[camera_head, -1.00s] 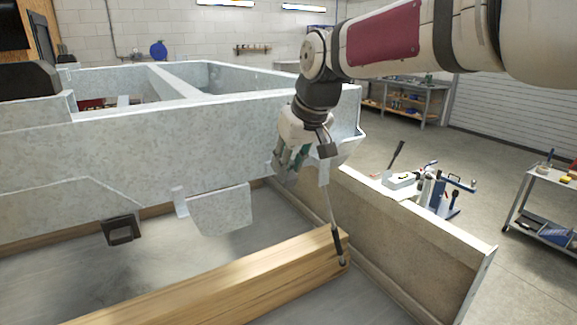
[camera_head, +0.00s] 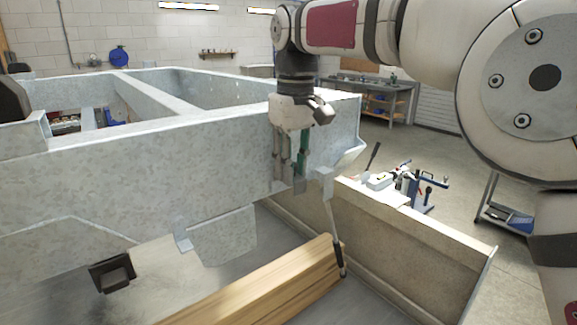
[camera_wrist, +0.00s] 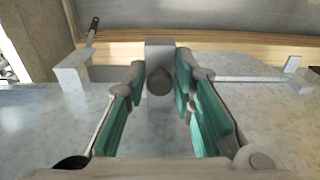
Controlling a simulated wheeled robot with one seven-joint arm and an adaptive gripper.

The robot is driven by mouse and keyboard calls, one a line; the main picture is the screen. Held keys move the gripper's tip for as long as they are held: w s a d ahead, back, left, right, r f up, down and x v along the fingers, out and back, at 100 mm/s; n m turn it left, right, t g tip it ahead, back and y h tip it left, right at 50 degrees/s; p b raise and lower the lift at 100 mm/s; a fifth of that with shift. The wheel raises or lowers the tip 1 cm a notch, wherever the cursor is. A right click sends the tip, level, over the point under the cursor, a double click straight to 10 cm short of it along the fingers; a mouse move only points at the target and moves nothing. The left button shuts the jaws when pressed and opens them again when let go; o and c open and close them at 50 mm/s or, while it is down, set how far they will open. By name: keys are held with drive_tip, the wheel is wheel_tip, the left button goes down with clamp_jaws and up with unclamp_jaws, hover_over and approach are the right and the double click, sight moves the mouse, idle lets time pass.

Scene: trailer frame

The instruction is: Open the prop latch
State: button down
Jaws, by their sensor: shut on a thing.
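My gripper (camera_head: 289,182) points down at the outer face of the grey metal trailer frame (camera_head: 130,165), near its right end. In the wrist view its green-padded fingers (camera_wrist: 159,78) are closed about a small grey block with a round dark knob (camera_wrist: 159,82), which looks like the prop latch. In the head view the fingers hide this part. A thin prop rod with a black end (camera_head: 338,255) hangs from a grey bracket (camera_head: 323,183) just right of the gripper. The bracket also shows at the left in the wrist view (camera_wrist: 72,70).
A wooden beam (camera_head: 265,290) lies below the frame. A low tan panel (camera_head: 420,235) stands to the right. A grey tab (camera_head: 182,236) and a dark square socket (camera_head: 112,273) sit on the frame's lower left. A tool cart (camera_head: 505,218) stands at the far right.

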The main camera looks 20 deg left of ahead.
drive_tip(key=shift+a, duration=0.1)
drive_tip(key=c, duration=1.5)
unclamp_jaws()
drive_tip(key=shift+f, duration=0.1)
wheel_tip(320, 180, up, 7)
drive_tip(key=shift+f, duration=0.1)
drive_tip(key=shift+r, duration=0.35)
